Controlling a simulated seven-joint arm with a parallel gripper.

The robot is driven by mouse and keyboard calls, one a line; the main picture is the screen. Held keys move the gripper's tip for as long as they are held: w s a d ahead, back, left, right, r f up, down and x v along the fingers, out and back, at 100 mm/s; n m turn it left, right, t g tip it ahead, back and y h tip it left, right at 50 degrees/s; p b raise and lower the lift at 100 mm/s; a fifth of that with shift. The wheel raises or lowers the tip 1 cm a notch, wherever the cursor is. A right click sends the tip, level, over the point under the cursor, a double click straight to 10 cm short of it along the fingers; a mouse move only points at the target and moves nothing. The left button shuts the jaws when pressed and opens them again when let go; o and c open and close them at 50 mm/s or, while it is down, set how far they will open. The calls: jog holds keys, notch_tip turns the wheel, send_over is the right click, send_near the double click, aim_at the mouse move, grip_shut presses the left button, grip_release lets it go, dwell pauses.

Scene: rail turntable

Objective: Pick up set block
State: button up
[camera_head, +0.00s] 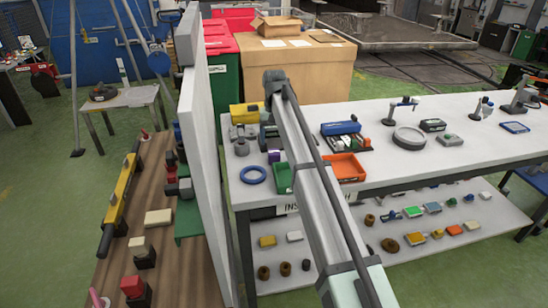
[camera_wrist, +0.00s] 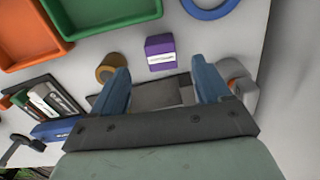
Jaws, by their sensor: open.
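A small purple block (camera_wrist: 160,52) with a white label stands on the white bench top, just beyond the gap between my fingertips in the wrist view. It also shows in the head view (camera_head: 274,157), left of my arm. I cannot read its label, so I cannot tell if it is the set block. My gripper (camera_wrist: 162,76) has its two blue fingers apart with nothing gripped. A grey block-like thing (camera_wrist: 160,95) shows between the fingers, partly hidden by the gripper body. In the head view my gripper is hidden behind my arm.
A brass cylinder (camera_wrist: 105,68) is close beside the left finger. A green tray (camera_wrist: 105,12), an orange tray (camera_wrist: 25,40) and a blue ring (camera_head: 253,175) lie nearby. A tall white panel (camera_head: 205,170) stands left of the bench (camera_head: 390,165).

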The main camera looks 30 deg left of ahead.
aim_at(274, 152)
jog(key=shift+w+a+f, duration=0.15)
jog(key=shift+f, duration=1.75)
jog(key=shift+w+a+f, duration=0.1)
jog(key=shift+f, duration=1.8)
jog(key=c, duration=1.3)
